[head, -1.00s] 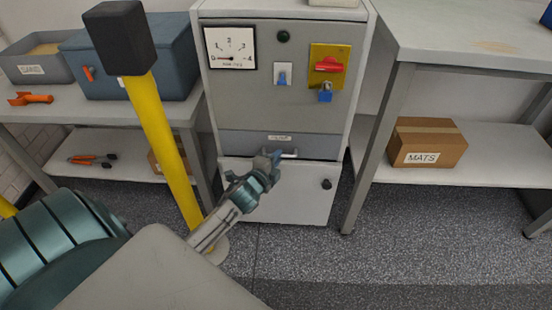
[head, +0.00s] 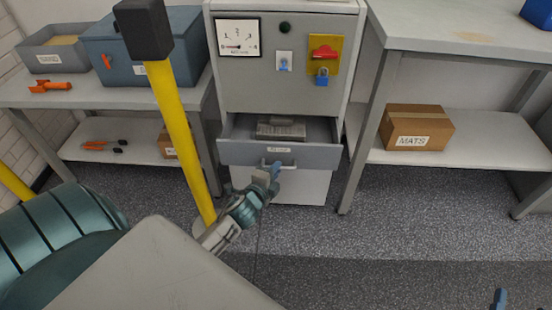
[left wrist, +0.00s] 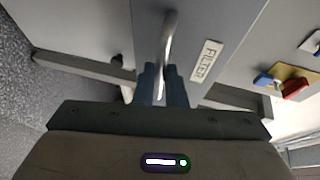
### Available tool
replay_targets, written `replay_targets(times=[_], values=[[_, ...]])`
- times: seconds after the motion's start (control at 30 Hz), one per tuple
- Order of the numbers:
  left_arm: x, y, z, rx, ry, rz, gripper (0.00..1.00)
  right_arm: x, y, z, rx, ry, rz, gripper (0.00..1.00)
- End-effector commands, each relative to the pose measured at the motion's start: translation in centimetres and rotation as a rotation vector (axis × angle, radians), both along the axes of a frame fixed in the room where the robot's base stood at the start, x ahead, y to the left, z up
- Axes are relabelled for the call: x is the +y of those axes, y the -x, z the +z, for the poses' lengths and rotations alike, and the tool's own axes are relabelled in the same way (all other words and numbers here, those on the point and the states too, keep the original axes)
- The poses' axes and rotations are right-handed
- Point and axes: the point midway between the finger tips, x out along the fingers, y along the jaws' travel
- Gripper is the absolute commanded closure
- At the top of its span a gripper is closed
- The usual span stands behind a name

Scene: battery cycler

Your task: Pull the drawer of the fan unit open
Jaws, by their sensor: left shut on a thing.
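The fan unit (head: 260,88) is a grey cabinet with a dial, a red switch on a yellow plate and a blue padlock. Its drawer (head: 316,156) stands well out from the cabinet, and a grey slab-like thing (head: 282,128) lies inside. My left gripper (head: 274,170) is at the drawer front, shut on the metal handle (head: 288,166). In the left wrist view the handle (left wrist: 168,40) runs between the two fingers (left wrist: 164,88), beside a label reading FILTER (left wrist: 206,60). At the lower right of the head view, a small blue tip (head: 499,299) may be part of my right gripper; its jaws cannot be made out.
A yellow post (head: 182,135) with a black top stands close left of the cabinet, near my left arm. Benches flank the cabinet; the right one (head: 470,42) has a MATS box (head: 416,128) on its lower shelf. The floor (head: 400,215) in front is clear.

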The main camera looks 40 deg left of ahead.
Motion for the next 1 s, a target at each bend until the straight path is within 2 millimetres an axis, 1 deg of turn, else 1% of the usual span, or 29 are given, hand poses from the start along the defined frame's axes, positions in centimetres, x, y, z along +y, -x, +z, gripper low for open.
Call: replay_targets(times=[0.03,0.2,0.4,0.6,1.0], values=[[-0.7,1.1,0.1,0.002,0.001,0.0,1.0,0.0,0.1,-0.5,0.031,-0.002,0.001,0.44],[-2.6,4.2,0.0,0.001,0.003,0.0,1.0,0.1,0.3,-1.5,0.083,-0.005,0.004,0.44],[-4.0,6.6,0.0,0.0,0.001,0.0,1.0,0.1,0.3,-1.7,0.093,-0.005,0.005,0.44],[-4.7,7.7,0.1,-0.001,0.0,0.0,1.0,0.1,0.3,-1.7,0.091,-0.004,0.005,0.44],[-4.8,7.8,0.1,-0.002,0.0,-0.001,1.0,0.1,0.3,-1.7,0.091,-0.006,0.004,0.44]])
